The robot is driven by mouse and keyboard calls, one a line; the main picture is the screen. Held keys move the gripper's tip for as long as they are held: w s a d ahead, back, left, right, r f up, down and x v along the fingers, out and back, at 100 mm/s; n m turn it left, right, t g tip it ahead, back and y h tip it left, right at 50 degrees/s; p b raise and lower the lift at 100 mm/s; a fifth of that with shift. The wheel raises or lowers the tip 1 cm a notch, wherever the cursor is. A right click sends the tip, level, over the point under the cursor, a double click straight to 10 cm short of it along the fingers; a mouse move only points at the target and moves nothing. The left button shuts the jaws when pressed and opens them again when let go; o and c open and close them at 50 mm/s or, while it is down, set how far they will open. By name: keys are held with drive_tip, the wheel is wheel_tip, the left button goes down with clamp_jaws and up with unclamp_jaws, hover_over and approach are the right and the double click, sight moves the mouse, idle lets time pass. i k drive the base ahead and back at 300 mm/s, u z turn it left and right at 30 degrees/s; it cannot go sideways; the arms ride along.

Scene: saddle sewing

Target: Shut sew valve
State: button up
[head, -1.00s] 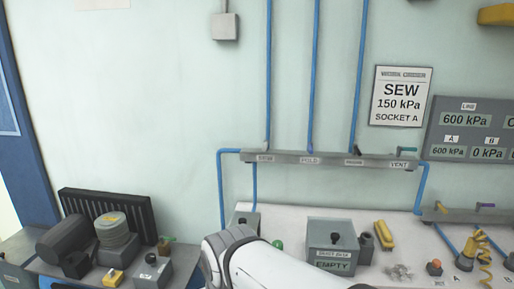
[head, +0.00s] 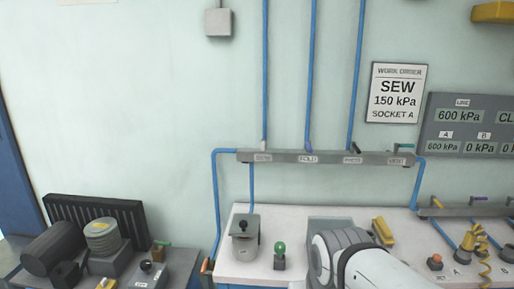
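A grey manifold bar (head: 330,158) runs along the wall in the head view, with labels along its front. The leftmost label (head: 263,157) is blurred and seems to read SEW. A small pale handle (head: 264,145) stands upright above it, in line with a blue hose. To the right are a blue handle (head: 309,149) at FOLD, a dark tilted handle (head: 356,149), and a green level handle (head: 404,146) at VENT. My white arm shows at the bottom right, below the bar and apart from it. My gripper is out of view.
A work order sign (head: 396,93) reads SEW, 150 kPa, SOCKET A. A gauge panel (head: 470,126) reads LINE 600 kPa, A 600 kPa, B 0 kPa. On the white bench (head: 232,270) are a grey lever box (head: 244,240) and a green knob (head: 280,249). A second manifold (head: 465,211) sits at right.

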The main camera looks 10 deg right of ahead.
sight(263, 142)
drive_tip(key=u, duration=0.05)
drive_tip(key=i, duration=1)
drive_tip(key=z, duration=0.05)
